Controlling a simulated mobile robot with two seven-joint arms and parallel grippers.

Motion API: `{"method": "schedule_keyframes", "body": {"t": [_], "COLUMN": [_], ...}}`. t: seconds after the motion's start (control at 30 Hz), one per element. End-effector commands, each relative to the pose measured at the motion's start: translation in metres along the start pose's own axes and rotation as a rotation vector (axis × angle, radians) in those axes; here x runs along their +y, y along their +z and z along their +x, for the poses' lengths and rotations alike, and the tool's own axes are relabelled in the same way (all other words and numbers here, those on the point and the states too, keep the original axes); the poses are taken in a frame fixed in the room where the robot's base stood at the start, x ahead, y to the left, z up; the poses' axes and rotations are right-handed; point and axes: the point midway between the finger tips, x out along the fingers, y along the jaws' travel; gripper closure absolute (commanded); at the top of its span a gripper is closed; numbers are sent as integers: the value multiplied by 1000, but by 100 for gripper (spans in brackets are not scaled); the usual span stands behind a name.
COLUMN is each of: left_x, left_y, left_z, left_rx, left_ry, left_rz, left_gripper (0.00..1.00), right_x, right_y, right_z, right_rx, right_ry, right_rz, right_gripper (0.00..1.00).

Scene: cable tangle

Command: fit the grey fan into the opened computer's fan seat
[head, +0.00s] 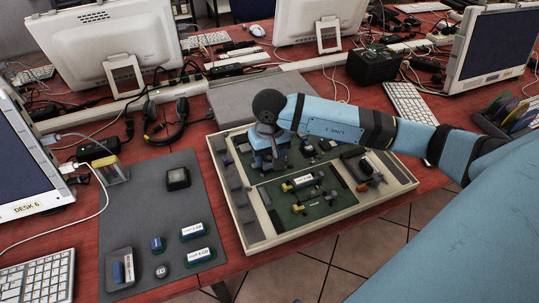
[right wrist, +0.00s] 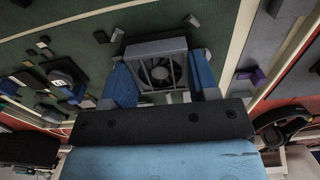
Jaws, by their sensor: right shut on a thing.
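The opened computer (head: 330,219) is a flat cream-rimmed case with green boards, lying on the red desk. My right gripper (head: 266,156) is over its back left part, pointing down. In the right wrist view my right gripper (right wrist: 162,82) has its two blue fingers shut on the sides of the grey fan (right wrist: 160,66), a square frame with bars and a round hub. Green board and small grey posts (right wrist: 101,36) show beyond the fan. I cannot tell which posts belong to the fan seat, or whether the fan touches the board. My left gripper is not in view.
A dark mat (head: 130,215) left of the case holds a dark square part (head: 177,178), blue labelled blocks (head: 194,232) and small parts. Monitors (head: 108,40), keyboards (head: 38,277), cables and a headset (head: 165,125) surround the case. A grey slab (head: 235,97) lies behind it.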

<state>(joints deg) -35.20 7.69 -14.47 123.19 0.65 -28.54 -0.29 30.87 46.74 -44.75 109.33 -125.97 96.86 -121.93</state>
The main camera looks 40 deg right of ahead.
Motion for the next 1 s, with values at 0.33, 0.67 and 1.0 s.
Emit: {"method": "schedule_keyframes", "body": {"t": [0.33,0.67,1.0], "left_x": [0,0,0], "left_y": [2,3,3], "left_z": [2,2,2], "left_rx": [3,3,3], "left_ry": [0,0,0], "left_rz": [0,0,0], "left_gripper": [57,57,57], "right_x": [0,0,3], "right_y": [3,4,4], "right_z": [10,13,13], "right_rx": [-12,-17,-17], "right_ry": [3,6,12], "right_rz": [0,0,3], "right_gripper": [69,16,16]}}
